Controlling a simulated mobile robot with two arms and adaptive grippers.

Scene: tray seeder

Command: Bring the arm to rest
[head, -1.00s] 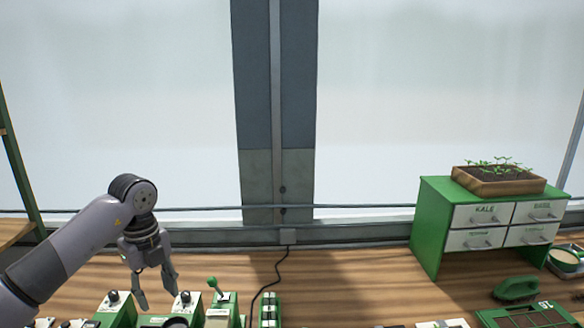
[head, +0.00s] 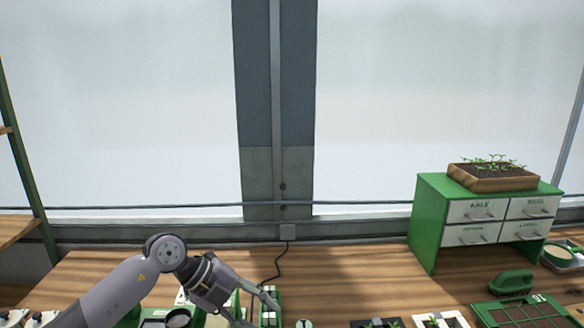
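My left gripper (head: 262,314) is low at the bottom of the head view, in front of the green and white seeder equipment on the bench. Its two fingers are spread, point right and down, and hold nothing that I can see. The lower finger is partly at the frame edge. My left arm (head: 110,296) comes in from the lower left. The gripper and arm hide part of the seeder panel. My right gripper is not in view.
A green drawer cabinet (head: 426,222) stands at right on the wooden bench (head: 350,282), with a seedling box (head: 490,184) on top. A green-handled brush (head: 511,281) and green tray (head: 480,309) are at lower right. The bench's middle is clear.

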